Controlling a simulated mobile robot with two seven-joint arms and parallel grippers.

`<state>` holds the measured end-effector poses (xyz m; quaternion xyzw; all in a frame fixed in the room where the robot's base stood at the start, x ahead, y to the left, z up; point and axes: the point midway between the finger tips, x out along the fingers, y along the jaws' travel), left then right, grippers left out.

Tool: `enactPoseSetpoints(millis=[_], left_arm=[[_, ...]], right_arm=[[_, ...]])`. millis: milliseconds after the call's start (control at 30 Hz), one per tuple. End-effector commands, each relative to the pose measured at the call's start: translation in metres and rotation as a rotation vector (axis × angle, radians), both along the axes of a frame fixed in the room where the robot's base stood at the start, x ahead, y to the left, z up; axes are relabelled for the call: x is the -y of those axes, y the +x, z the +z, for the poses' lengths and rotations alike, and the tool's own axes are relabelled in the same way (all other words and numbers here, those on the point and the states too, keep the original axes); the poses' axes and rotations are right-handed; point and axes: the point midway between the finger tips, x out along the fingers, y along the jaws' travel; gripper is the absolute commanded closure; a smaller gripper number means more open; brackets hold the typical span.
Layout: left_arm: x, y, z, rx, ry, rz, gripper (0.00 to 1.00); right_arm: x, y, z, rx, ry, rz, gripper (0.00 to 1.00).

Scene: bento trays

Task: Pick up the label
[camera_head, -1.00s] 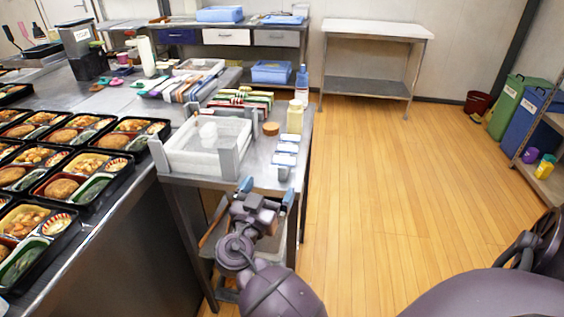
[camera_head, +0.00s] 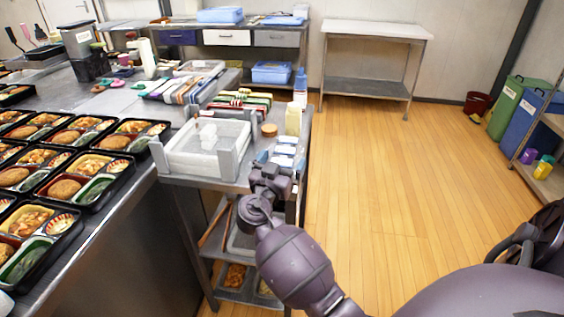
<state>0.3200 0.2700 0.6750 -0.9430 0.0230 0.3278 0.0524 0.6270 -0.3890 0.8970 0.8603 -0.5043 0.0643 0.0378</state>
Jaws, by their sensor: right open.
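The likely labels (camera_head: 286,140) are small white stacks with blue parts, in a row near the right edge of the small steel cart (camera_head: 230,178). They are too small to read. My right gripper (camera_head: 281,161) is open, its blue-tipped fingers apart at the near end of this row. It hides part of the nearest stack, and I cannot tell whether it touches anything. My left gripper is not in view.
A white tray (camera_head: 172,165) stands left of the gripper on the cart. A pale yellow bottle (camera_head: 293,120) and a round brown item (camera_head: 269,130) stand behind the labels. Bento trays (camera_head: 98,190) cover the left table. The floor (camera_head: 400,200) at right is clear.

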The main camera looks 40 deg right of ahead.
Motion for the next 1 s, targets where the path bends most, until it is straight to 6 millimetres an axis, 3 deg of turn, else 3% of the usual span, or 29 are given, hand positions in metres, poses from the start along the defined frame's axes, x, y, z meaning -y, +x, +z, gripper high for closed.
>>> enactPoseSetpoints(millis=[67,400,1000], left_arm=[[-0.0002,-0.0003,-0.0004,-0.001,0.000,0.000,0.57],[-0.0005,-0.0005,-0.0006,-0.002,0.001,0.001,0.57],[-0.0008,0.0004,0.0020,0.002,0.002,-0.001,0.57]], right_arm=[[-0.0002,-0.0001,-0.0002,0.000,0.000,0.000,0.04],[-0.0004,-0.0002,-0.0001,0.000,0.000,0.000,0.56],[0.0051,0.0027,0.0082,0.002,-0.001,0.002,0.57]])
